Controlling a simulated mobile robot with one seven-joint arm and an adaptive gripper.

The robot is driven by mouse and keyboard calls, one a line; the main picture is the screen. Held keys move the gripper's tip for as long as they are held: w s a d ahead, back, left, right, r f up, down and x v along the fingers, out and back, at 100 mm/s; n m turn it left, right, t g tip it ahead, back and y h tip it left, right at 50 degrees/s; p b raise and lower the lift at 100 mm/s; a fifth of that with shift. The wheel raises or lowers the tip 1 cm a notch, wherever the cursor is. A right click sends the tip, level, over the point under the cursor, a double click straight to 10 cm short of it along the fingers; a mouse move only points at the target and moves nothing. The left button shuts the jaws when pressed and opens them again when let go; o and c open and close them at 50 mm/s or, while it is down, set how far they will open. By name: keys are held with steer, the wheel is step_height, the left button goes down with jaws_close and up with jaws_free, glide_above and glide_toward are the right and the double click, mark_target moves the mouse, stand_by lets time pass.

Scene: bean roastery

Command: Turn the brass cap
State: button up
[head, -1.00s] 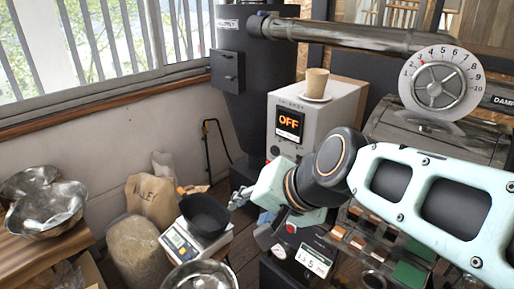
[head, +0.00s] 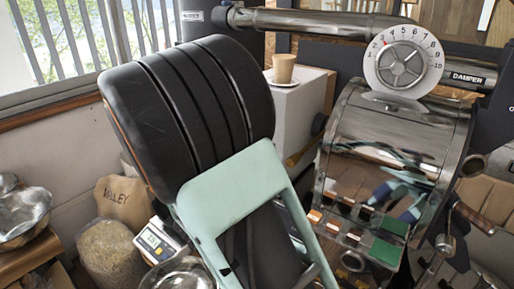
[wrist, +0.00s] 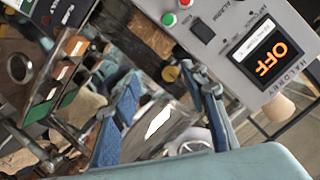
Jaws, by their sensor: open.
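A small round brass-coloured cap (wrist: 170,74) shows in the wrist view, beyond my fingertips, between the grey control box and the sample trays. A brass-coloured piece (head: 300,155) shows in the head view beside the box; I cannot tell whether it is the same cap. My gripper (wrist: 170,88) has its two blue fingers spread, with nothing between them. The cap lies near the middle of the gap, apart from the fingers. In the head view my arm hides the gripper itself.
A grey box with a lit OFF display (wrist: 265,50) stands close at the right in the wrist view. In the head view a shiny steel drum (head: 385,130), a damper dial (head: 404,62) and a paper cup (head: 284,68) stand near. Sample trays (head: 386,252) lie below.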

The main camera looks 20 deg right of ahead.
mark_target(290, 164)
steer(key=w+d+n+h, duration=0.1)
steer(key=w+d, duration=0.1)
steer(key=d, duration=0.1)
steer(key=w+d+n+h+p, duration=0.1)
steer(key=w+d, duration=0.1)
steer(key=d, duration=0.1)
steer(key=w+d+n+t+h, duration=0.1)
steer(key=w+d, duration=0.1)
steer(key=d, duration=0.1)
steer(key=shift+w+d+r, duration=0.15)
steer(key=shift+w+d, duration=0.05)
steer(key=shift+w, duration=0.1)
jaws_close()
stand_by(0.4)
